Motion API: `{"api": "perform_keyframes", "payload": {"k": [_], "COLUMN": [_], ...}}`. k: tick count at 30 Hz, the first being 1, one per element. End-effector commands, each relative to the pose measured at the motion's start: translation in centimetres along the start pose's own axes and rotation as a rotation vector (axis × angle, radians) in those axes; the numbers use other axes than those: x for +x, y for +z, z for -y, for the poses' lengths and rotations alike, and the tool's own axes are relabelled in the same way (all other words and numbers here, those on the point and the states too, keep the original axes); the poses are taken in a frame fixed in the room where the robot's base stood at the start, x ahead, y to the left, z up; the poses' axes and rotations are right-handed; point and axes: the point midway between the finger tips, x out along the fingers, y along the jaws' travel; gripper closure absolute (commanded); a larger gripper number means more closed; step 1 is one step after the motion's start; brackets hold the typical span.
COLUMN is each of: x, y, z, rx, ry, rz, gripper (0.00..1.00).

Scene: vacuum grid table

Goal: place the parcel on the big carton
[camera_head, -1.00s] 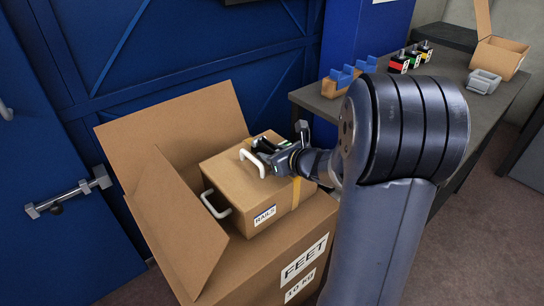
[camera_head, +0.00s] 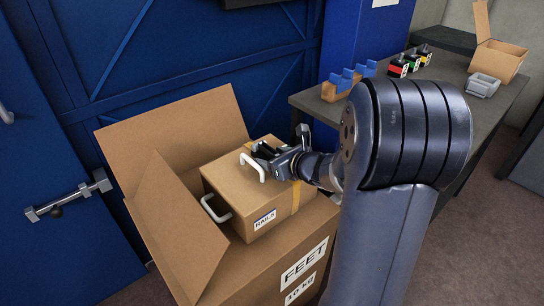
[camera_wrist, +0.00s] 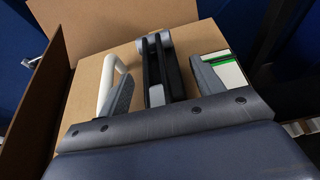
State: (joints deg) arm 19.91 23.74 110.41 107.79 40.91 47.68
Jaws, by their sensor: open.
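The parcel (camera_head: 235,190) is a brown box with a RAILS label, a yellow strap and white handles. It stands level at the top of the big carton (camera_head: 262,276), inside its raised flaps. I cannot tell how deep it sits. My gripper (camera_head: 264,154) is open over the parcel's top, by the upper white handle (camera_head: 252,166). In the wrist view, the parcel top (camera_wrist: 140,65) lies beneath my open gripper (camera_wrist: 168,84). The white handle (camera_wrist: 105,86) shows just left of the left finger; I cannot tell if they touch. The parcel's underside is hidden.
Carton flaps (camera_head: 178,130) stand up behind and left of the parcel. A grey table (camera_head: 312,104) at the right holds a blue-topped rack, small coloured items, a grey tray and an open box (camera_head: 497,60). A blue wall with a latched door closes the left.

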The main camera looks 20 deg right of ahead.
Motion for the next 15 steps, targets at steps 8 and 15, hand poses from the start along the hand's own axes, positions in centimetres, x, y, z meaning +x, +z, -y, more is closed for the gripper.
{"api": "perform_keyframes", "payload": {"k": [8,15], "x": [-6.2,-10.2], "y": [0.3,0.1], "z": [0.1,0.1], "rx": [0.002,0.001], "ry": [-0.006,-0.005], "rz": [0.001,0.000], "gripper": [0.37,0.37]}}
